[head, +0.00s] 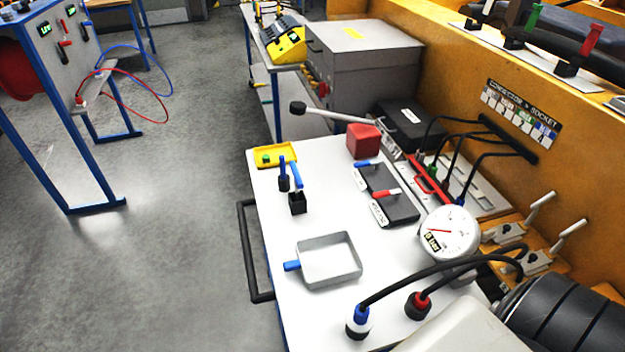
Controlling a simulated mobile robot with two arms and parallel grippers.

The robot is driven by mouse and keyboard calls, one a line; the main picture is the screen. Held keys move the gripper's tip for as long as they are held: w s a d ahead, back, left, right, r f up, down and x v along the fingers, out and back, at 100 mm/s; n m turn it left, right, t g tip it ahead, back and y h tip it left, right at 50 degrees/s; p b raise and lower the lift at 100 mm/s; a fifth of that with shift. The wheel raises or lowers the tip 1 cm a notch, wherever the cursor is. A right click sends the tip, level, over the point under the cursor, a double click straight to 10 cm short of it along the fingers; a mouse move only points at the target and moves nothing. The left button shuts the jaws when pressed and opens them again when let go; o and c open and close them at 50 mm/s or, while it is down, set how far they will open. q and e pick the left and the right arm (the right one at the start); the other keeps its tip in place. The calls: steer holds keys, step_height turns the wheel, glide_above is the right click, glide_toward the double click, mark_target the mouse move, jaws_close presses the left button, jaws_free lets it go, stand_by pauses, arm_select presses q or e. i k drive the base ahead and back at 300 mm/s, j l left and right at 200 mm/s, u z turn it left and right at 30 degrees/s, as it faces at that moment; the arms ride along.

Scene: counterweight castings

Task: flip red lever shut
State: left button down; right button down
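Several red-handled things show in the head view, and I cannot tell for sure which is the task's lever. A red lever (591,41) stands raised on a black base on the ledge at the upper right, beside a green lever (533,19). A smaller red handle (386,194) lies low across a dark block (400,209) on the white table, near a blue handle (368,164). The panel at the far left also has a small red handle (64,49). Neither of my grippers is in view.
The white table (325,217) holds a grey open tray (329,284), a round gauge (449,232), a red cube (364,139) and a yellow tray (288,150). Black cables (440,262) arch over its front right. The grey floor (185,220) at left is mostly clear.

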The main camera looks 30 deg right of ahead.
mark_target(385, 193)
steer(key=i+j+u, duration=0.1)
steer(key=j, duration=0.3)
steer(key=i+j+u, duration=0.35)
steer(key=i+j, duration=0.5)
steer(key=i+z, duration=0.45)
steer(key=i+j+z, duration=0.25)
steer(key=z, duration=0.2)
steer(key=i+z, duration=0.15)
steer(key=z, duration=0.35)
steer(key=i+z, duration=0.15)
steer(key=z, duration=0.3)
steer(key=i+z, duration=0.1)
steer(key=z, duration=0.4)
steer(key=i+j+z, duration=0.1)
steer(key=z, duration=0.4)
steer(key=i+j+z, duration=0.1)
steer(key=z, duration=0.35)
steer(key=i+z, duration=0.15)
steer(key=z, duration=0.25)
steer(key=i+j+z, duration=0.1)
steer(key=z, duration=0.35)
steer(key=i+j+z, duration=0.15)
steer(key=z, duration=0.25)
steer(key=i+j+z, duration=0.15)
steer(key=z, duration=0.25)
steer(key=k+j+u, duration=0.1)
steer(key=k+u, duration=0.15)
steer(key=u, duration=0.15)
steer(key=i+l+z, duration=0.1)
steer(key=z, duration=0.2)
